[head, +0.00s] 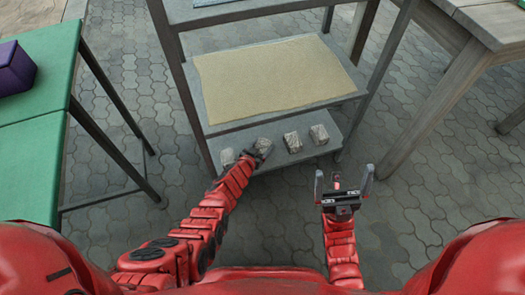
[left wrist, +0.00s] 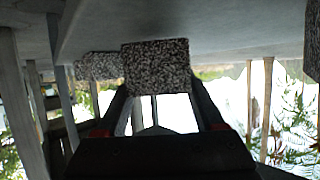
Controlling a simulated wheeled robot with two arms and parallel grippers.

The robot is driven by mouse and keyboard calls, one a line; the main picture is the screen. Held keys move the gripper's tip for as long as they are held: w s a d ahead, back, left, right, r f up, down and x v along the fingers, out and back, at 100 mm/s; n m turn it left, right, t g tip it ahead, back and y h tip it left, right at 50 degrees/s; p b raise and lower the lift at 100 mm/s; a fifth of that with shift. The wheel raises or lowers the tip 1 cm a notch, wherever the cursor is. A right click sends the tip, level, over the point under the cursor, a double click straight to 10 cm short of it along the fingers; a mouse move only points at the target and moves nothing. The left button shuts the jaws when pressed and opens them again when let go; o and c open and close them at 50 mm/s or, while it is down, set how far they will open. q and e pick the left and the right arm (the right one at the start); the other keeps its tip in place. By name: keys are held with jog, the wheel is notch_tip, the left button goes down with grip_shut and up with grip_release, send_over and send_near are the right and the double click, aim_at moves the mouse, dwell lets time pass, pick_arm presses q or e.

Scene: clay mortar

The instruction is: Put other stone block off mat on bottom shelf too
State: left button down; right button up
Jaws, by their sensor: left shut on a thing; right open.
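Several rough grey stone blocks stand in a row on the bottom shelf (head: 278,160). My left gripper (head: 257,153) is shut on one stone block (head: 264,145), second from the left, at the bottom shelf. In the left wrist view this speckled block (left wrist: 157,67) sits between the fingers, against the shelf surface in an upside-down picture. The other blocks are the leftmost (head: 228,156), partly beside my gripper, and two to the right (head: 293,142), (head: 319,134). The beige mat (head: 278,75) on the shelf above is bare. My right gripper (head: 343,190) is open and empty, over the paving.
The rack's dark posts (head: 190,100) frame the shelves. A green table (head: 35,150) with a purple box (head: 14,68) stands at left. A wooden table (head: 490,25) stands at upper right. Paving between my arms and the rack is clear.

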pick_arm(q)
jog(key=shift+f, duration=0.6)
jog(key=shift+r, duration=0.15)
grip_release()
